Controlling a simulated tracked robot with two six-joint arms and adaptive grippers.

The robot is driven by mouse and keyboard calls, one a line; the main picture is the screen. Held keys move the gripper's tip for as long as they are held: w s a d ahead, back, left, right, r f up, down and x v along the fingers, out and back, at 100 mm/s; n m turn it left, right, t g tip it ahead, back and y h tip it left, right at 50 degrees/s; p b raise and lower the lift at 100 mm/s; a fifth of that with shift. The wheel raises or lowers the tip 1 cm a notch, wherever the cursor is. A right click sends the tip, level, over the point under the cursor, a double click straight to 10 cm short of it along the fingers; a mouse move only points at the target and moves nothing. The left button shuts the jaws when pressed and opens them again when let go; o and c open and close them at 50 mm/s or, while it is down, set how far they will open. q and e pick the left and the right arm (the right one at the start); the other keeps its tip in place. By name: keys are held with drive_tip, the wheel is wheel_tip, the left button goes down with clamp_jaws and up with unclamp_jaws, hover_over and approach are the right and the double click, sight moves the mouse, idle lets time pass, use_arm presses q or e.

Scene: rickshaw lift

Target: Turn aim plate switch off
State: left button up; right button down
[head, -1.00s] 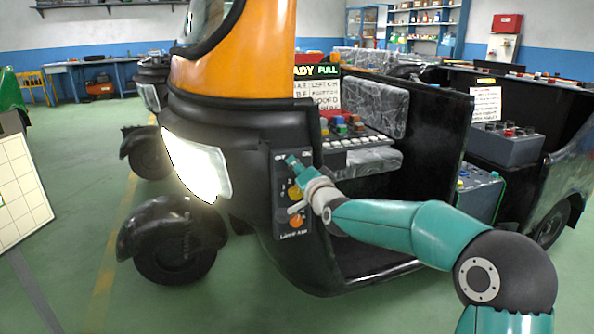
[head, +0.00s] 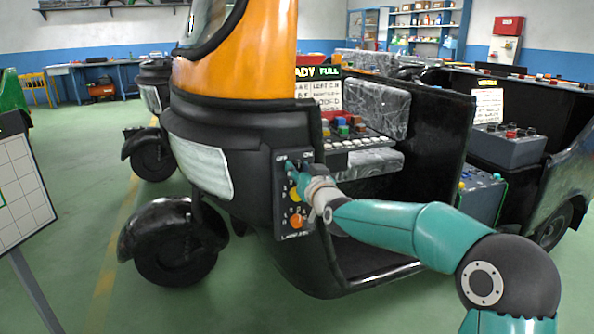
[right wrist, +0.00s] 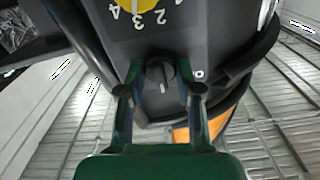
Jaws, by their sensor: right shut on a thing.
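My right gripper (head: 298,172) is at the top of the dark switch panel (head: 281,228) on the front of the black and orange rickshaw. In the right wrist view the gripper (right wrist: 160,88) is shut on a small dark rotary knob (right wrist: 161,74), one finger on each side. A white mark on the panel beside the knob looks like the letter O. A yellow knob (right wrist: 137,14) with numbers around it lies beyond. An orange knob (head: 297,221) sits lower on the panel. The headlight (head: 207,170) is unlit. My left gripper is not in view.
A white grid board (head: 22,185) stands on a post at the left. The rickshaw's front wheel (head: 178,258) is left of the panel. The open cab holds a button console (head: 350,140). Green floor (head: 70,160) is clear at the left.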

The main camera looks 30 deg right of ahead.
drive_tip(key=n, duration=0.4)
drive_tip(key=shift+r+n+p, duration=0.3)
drive_tip(key=shift+r+p, duration=0.05)
drive_tip(key=shift+a+n+p, duration=0.1)
drive_tip(key=shift+n+p, duration=0.3)
drive_tip(key=shift+n, duration=1.6)
drive_tip(key=shift+w+f, duration=0.1)
drive_tip(key=c, duration=0.8)
unclamp_jaws()
drive_tip(key=shift+f, duration=0.1)
drive_tip(key=shift+o, duration=0.2)
drive_tip(key=shift+f, duration=0.1)
